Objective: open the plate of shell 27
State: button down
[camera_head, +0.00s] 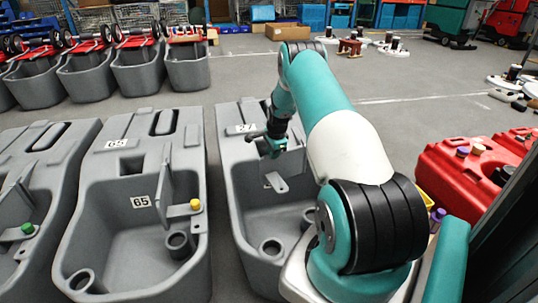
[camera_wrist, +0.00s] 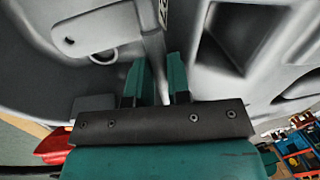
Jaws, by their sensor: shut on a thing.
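My gripper (camera_head: 275,146) is over this shell and also shows in the wrist view (camera_wrist: 160,75). Its teal fingers are shut on the thin edge of a grey plate (camera_wrist: 151,38), which runs between them. My arm hides much of the plate in the head view.
The shell marked 65 (camera_head: 97,225) stands close on the left, with an upright plate and a yellow cap (camera_head: 195,205). Another shell with a green cap (camera_head: 27,228) is at far left. Red tanks (camera_head: 465,165) stand at right.

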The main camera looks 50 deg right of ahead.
jog(key=shift+d, duration=0.15)
jog(key=c, duration=1.2)
grip_release()
jog(key=shift+s, duration=0.1)
jog(key=shift+o, duration=0.6)
notch_tip(320, 180, up, 17)
jog(key=s+a+p, duration=0.1)
jog(key=s+p, duration=0.2)
jog(key=p, duration=0.1)
jog(key=shift+a, duration=0.35)
